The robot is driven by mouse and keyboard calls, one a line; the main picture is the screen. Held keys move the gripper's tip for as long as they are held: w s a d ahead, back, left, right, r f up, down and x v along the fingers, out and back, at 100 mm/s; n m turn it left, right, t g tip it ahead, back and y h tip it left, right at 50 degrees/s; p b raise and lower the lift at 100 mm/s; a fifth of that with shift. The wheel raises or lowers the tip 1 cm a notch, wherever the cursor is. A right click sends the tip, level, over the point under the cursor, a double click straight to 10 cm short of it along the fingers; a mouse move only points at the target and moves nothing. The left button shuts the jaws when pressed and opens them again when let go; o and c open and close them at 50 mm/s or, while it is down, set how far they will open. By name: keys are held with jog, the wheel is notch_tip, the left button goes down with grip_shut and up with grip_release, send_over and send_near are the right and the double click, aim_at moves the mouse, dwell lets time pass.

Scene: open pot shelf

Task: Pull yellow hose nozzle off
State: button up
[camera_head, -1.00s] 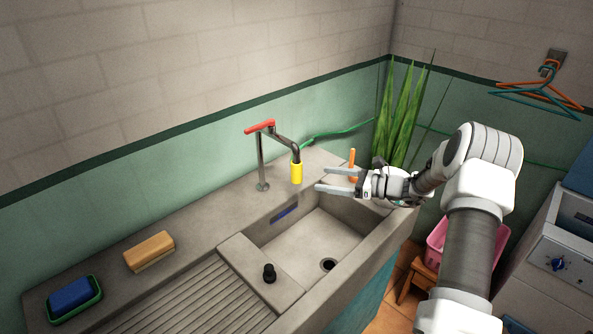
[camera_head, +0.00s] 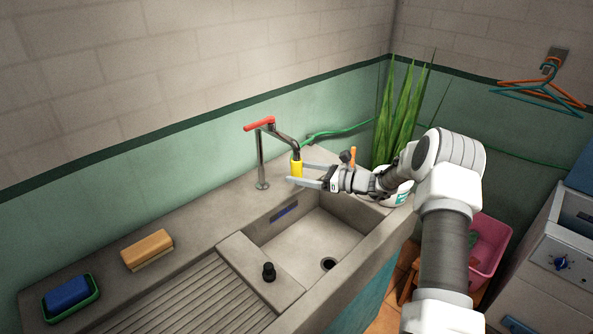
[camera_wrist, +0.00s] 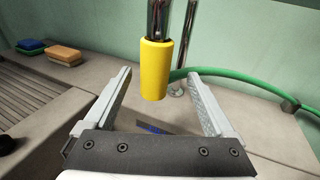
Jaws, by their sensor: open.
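The yellow hose nozzle (camera_head: 297,168) hangs on the end of the grey faucet spout (camera_head: 287,139) above the sink. It also shows upright in the wrist view (camera_wrist: 155,70), with the metal spout entering its top. My gripper (camera_head: 304,174) is open, its two fingers pointing left at the nozzle. In the wrist view my gripper (camera_wrist: 160,88) has one finger on each side of the nozzle, with a clear gap on both sides. Whether the nozzle is fully between the fingertips or just beyond them, I cannot tell.
The concrete sink (camera_head: 310,237) lies below. A red faucet handle (camera_head: 259,124) is above left. A green hose (camera_head: 338,131) runs behind along the wall to a plant (camera_head: 398,112). A sponge (camera_head: 147,249) and a soap tray (camera_head: 71,297) sit far left.

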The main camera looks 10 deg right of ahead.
jog(key=shift+w+a, duration=0.15)
jog(key=shift+a, duration=0.15)
jog(key=c, duration=1.4)
notch_tip(320, 180, down, 5)
jog(key=b, duration=0.4)
